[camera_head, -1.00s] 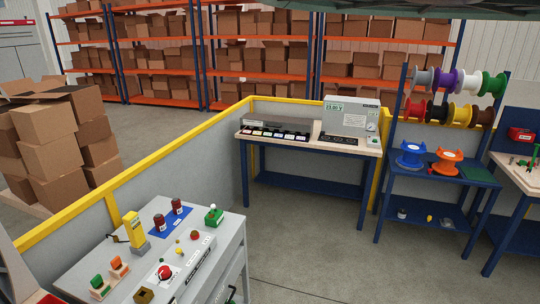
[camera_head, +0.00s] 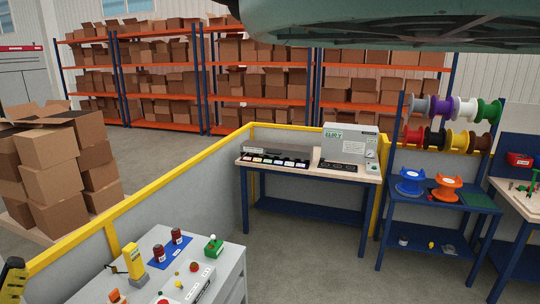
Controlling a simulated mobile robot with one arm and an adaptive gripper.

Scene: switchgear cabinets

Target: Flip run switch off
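No switch marked as the run switch can be read at this size. The grey console (camera_head: 233,262) at the lower left carries several small controls, including a red knob (camera_head: 194,267) and a green block with a pale-tipped lever (camera_head: 213,247). A light grey box unit (camera_head: 343,147) with a green display stands on the wooden-topped bench at centre, with small controls at its lower right. The lever positions are too small to tell. The console's front part is cut off by the bottom edge.
A yellow-topped grey barrier (camera_head: 175,185) runs behind the console and bench. A blue stand with cable spools (camera_head: 446,187) is at right, stacked cartons (camera_head: 52,180) at left. Grey floor (camera_head: 305,255) is clear between console and bench. A large grey-green shape (camera_head: 390,22) covers the top right.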

